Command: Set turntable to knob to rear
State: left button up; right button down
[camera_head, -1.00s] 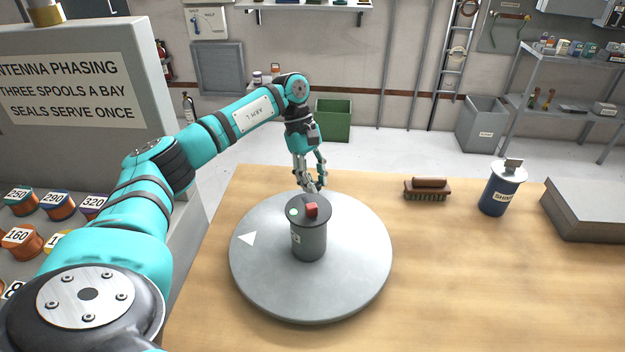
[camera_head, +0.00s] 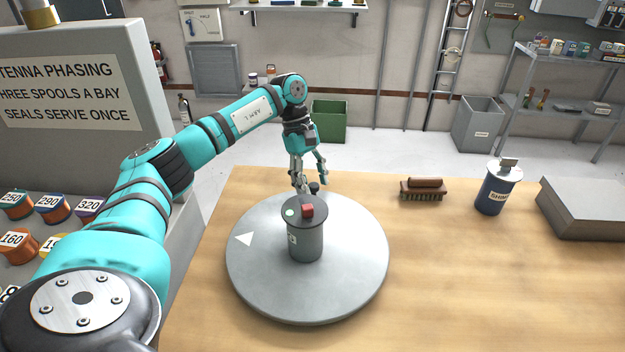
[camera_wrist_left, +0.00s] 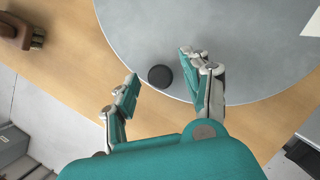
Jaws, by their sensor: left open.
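The round grey turntable (camera_head: 260,285) lies on the wooden bench with a white triangle (camera_head: 244,239) on its left side. Its small dark knob (camera_head: 314,188) is at the far edge of the disc; it also shows in the left wrist view (camera_wrist_left: 159,76). A grey canister (camera_head: 306,240) with a red block and a pale green dot on its lid stands mid-disc. My left gripper (camera_head: 311,183) is open at the far edge. In the left wrist view its fingers (camera_wrist_left: 160,67) are spread, one on each side of the knob, with gaps visible. My right gripper is not in view.
A brown brush (camera_head: 424,188), a blue canister (camera_head: 496,190) and a grey slab (camera_head: 590,208) sit on the bench to the right. A grey cabinet (camera_head: 90,150) with wire spools stands at left.

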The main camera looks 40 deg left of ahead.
pick_arm(q)
jog(key=v, duration=1.2)
jog(key=shift+f, duration=0.1)
